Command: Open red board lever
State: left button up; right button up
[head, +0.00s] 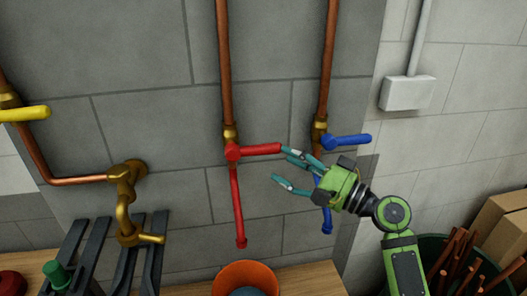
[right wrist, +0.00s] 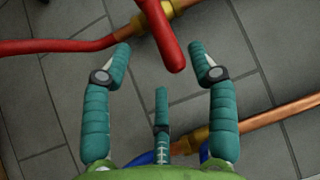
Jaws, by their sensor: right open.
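The red lever (head: 262,148) sticks out level to the right from a red valve body (head: 232,151) on a copper pipe. A red outlet pipe (head: 238,205) hangs below the valve. My right gripper (head: 281,164) is open, its fingertips by the lever's free end. In the right wrist view, the red lever (right wrist: 163,35) comes down from the top, and its tip lies between the two outer fingers. The fingers look apart from it; contact in depth is hard to judge. A third finger (right wrist: 162,115) sits below the tip. My left gripper is not in view.
A blue lever (head: 346,141) on another copper pipe is close behind my right gripper. A yellow lever (head: 24,113) and brass tap (head: 128,205) are at left. An orange bucket (head: 245,276) stands below the red outlet. A bin with copper pipes (head: 458,262) is at lower right.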

aim_at(267, 153)
jog(key=p+x, duration=0.2)
jog(key=x, duration=0.4)
jog(key=shift+r, duration=0.2)
jog(key=shift+w+a+f, duration=0.1)
jog(key=shift+w+a, duration=0.1)
jog(key=shift+a, duration=0.2)
grip_shut()
